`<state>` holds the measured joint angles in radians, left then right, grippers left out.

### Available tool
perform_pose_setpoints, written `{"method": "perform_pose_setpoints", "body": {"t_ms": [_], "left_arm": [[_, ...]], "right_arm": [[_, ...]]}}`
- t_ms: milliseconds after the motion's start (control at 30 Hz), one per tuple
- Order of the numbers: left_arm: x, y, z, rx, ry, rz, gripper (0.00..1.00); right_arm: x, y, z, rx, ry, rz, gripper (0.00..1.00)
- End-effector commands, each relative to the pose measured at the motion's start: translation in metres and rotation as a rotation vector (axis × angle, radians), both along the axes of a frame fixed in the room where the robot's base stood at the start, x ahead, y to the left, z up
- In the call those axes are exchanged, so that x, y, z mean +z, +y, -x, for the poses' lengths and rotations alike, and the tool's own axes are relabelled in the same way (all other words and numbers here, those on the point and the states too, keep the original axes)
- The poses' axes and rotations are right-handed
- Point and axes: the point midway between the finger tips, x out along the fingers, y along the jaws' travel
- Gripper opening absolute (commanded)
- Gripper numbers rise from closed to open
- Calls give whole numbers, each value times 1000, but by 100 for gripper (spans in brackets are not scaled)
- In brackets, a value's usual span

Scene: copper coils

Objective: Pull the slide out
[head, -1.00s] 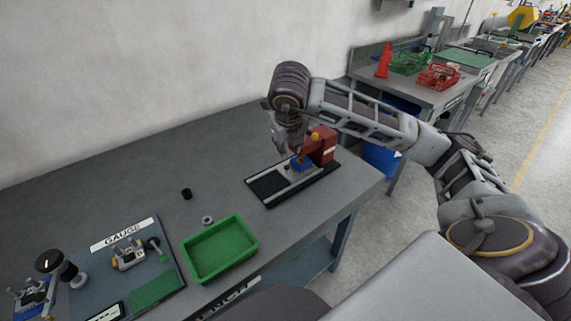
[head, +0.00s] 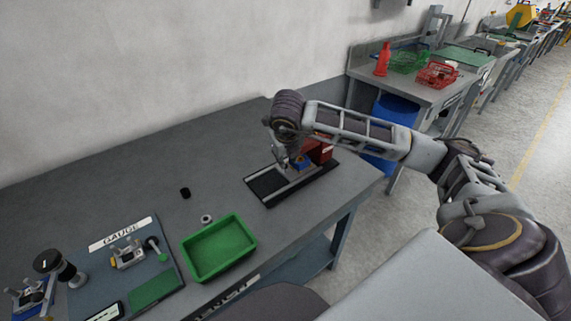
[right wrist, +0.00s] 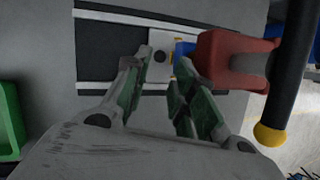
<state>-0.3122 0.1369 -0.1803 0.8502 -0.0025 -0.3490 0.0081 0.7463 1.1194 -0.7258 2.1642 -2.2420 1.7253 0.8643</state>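The slide fixture is a black base with pale rails (head: 268,187) on the bench; it also shows in the right wrist view (right wrist: 105,47). The slide (right wrist: 160,58) shows there as a pale metal plate with a dark round hole, between the rails. A blue part (right wrist: 184,48) and a red press body (right wrist: 235,52) are to its right; the red body is partly behind my arm in the head view (head: 320,150). My right gripper (right wrist: 165,72) is over the fixture, its green-padded fingers apart near the plate, with nothing visibly held. Contact cannot be told. My left gripper is out of view.
A black lever with a yellow knob (right wrist: 271,134) stands at the right in the wrist view. A green tray (head: 220,248), a small metal ring (head: 207,219), a black cylinder (head: 185,193) and a gauge board (head: 105,277) lie to the left. Bench surface behind is clear.

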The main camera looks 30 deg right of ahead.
Motion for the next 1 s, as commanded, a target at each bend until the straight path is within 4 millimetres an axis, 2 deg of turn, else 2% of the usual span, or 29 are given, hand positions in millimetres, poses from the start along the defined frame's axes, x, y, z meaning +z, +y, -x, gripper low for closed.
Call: {"method": "perform_pose_setpoints", "body": {"t_ms": [200, 400, 600, 867, 900, 1000], "left_arm": [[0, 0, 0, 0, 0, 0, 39], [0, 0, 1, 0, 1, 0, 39], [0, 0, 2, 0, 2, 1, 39], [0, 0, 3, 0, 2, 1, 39], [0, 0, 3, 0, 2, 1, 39], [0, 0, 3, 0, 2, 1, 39]], "right_arm": [[-27, -6, -10, -1, 3, 0, 26], [-45, -11, -17, 0, 1, -1, 26], [-53, -13, -20, 0, 0, 1, 26], [-53, -13, -21, 1, 0, 0, 26], [-53, -13, -21, 1, 0, 0, 25], [-53, -13, -21, 0, 0, 0, 12]]}}
